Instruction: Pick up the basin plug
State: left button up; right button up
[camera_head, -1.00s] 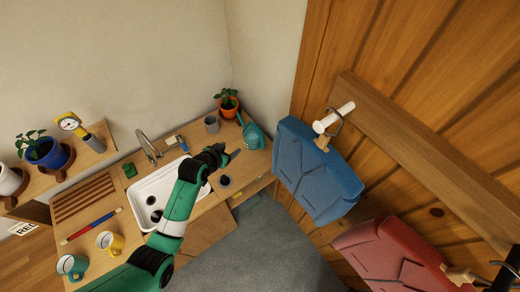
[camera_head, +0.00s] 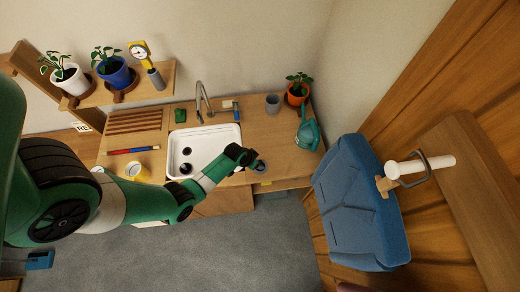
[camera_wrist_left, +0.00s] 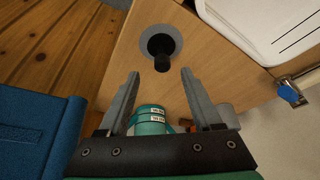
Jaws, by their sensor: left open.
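The basin plug (camera_wrist_left: 173,43) is a grey disc with a black upright knob, lying on the wooden counter (camera_wrist_left: 124,63). In the head view the plug (camera_head: 261,168) is small and partly hidden, at the counter's front, right of the white sink (camera_head: 238,136). My left gripper (camera_wrist_left: 160,74) is open and empty. In the wrist view its two fingers point toward the plug, with the black knob just beyond the gap between the fingertips. I cannot tell the exact height of the fingers above it. My right gripper is not in view.
A teal watering can (camera_head: 307,134), a grey cup (camera_head: 272,103) and an orange plant pot (camera_head: 297,95) stand at the counter's right end. A tap (camera_head: 202,99) rises behind the sink. A blue seat-like panel (camera_head: 355,205) hangs on the right.

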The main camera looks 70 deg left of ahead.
pick_arm(q)
jog(key=shift+x, duration=0.8)
jog(key=shift+r, duration=0.1)
jog(key=b+x, duration=0.4)
jog(key=shift+s+a+f, duration=0.1)
jog(key=shift+a+f, duration=0.05)
jog(key=shift+f, duration=0.05)
jog(key=shift+w+a+f+b, duration=0.1)
jog(key=shift+w+f+b, duration=0.2)
jog(key=shift+b, duration=0.15)
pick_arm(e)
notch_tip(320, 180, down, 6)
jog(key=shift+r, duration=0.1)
pick_arm(q)
grip_shut()
